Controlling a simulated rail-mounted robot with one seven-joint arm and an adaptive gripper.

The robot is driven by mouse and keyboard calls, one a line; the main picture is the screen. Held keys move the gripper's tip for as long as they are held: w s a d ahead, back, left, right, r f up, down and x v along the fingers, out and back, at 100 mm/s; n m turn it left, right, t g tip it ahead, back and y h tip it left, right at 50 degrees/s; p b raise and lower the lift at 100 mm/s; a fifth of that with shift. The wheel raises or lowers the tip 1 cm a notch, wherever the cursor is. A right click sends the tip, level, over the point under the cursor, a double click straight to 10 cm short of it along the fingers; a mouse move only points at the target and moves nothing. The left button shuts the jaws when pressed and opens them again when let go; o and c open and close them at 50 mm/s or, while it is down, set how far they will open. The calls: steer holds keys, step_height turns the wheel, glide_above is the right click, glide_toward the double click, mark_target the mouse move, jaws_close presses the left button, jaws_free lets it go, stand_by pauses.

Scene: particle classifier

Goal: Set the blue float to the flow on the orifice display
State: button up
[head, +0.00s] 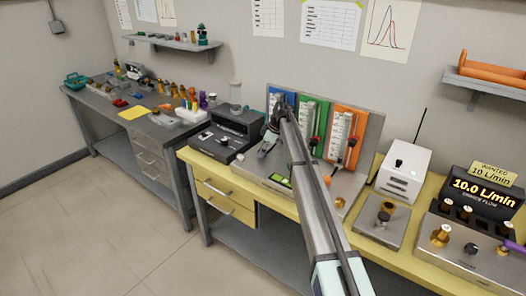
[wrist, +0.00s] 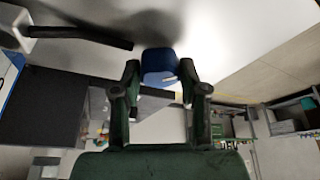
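A panel at the back of the yellow bench holds blue (head: 279,97), green (head: 322,112) and orange (head: 357,124) scale columns. In the wrist view a blue block, apparently the blue float (wrist: 158,62), fills the gap between my fingertips (wrist: 159,72). My gripper (head: 270,138) is at the blue column's lower front in the head view, where my arm hides the blue float. The orifice display (head: 478,191) reads 10.0 L/min; the sign (head: 493,173) above it says wanted 10 L/min.
A dark instrument box (head: 228,133) stands left of the panel. A white box with an antenna (head: 404,168) and a metal unit with brass knobs (head: 470,250) stand to the right. A dark rod (wrist: 85,36) with a white end crosses the wrist view's upper left.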

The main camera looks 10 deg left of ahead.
steer(key=shift+s, duration=0.1)
stand_by(0.3)
